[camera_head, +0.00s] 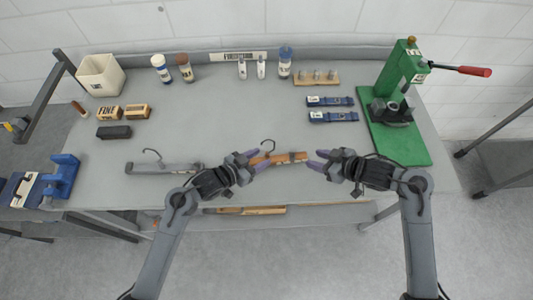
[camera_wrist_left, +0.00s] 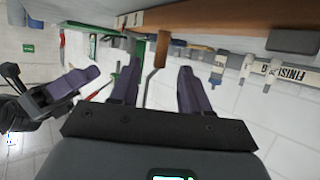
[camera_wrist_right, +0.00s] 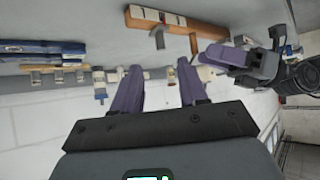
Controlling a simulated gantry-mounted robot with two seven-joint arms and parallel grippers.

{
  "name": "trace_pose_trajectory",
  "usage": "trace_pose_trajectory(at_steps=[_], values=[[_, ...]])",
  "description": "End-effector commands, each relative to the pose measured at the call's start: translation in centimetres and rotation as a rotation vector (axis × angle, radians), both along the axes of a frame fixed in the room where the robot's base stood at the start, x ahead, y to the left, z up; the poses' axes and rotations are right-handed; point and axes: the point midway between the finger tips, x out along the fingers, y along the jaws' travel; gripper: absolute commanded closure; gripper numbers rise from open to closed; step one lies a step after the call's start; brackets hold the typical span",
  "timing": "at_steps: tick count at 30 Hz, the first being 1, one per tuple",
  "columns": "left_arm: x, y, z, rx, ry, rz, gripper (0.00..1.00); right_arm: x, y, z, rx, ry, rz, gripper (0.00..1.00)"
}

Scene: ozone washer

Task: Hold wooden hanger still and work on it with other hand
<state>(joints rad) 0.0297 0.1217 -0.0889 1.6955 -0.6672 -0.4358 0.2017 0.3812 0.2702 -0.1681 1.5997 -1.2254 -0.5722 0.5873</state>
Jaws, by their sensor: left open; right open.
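The wooden hanger (camera_head: 280,158), an orange-brown bar with a metal hook and a label, lies near the table's front edge between my grippers. My left gripper (camera_head: 256,160) is open at its left end. The left wrist view shows brown wood (camera_wrist_left: 163,50) beyond the open fingers (camera_wrist_left: 158,85); I cannot tell whether they touch it. My right gripper (camera_head: 318,160) is open just off the hanger's right end. In the right wrist view the labelled bar (camera_wrist_right: 200,27) lies beyond the empty fingers (camera_wrist_right: 160,88).
A grey hanger (camera_head: 165,168) lies at front left. A green press (camera_head: 402,120) stands at right. The table's middle is clear.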

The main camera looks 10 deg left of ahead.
Motion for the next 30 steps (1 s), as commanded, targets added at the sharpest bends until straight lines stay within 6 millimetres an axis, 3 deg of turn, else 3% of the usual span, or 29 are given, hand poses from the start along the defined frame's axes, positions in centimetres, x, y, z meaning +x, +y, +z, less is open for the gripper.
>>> trace_pose_trajectory(at_steps=[9, 23, 30], values=[[2.7, -2.2, -1.4, -0.002, 0.000, -0.001, 0.54, 0.0, 0.0, 0.0, 0.000, 0.000, 0.000, 0.57], [3.3, -2.7, -1.8, 0.000, 0.000, 0.000, 0.54, 0.0, 0.0, 0.0, 0.000, 0.000, 0.000, 0.57], [3.2, -2.6, -1.8, 0.001, 0.001, 0.000, 0.89, 0.0, 0.0, 0.0, 0.000, 0.000, 0.000, 0.57]])
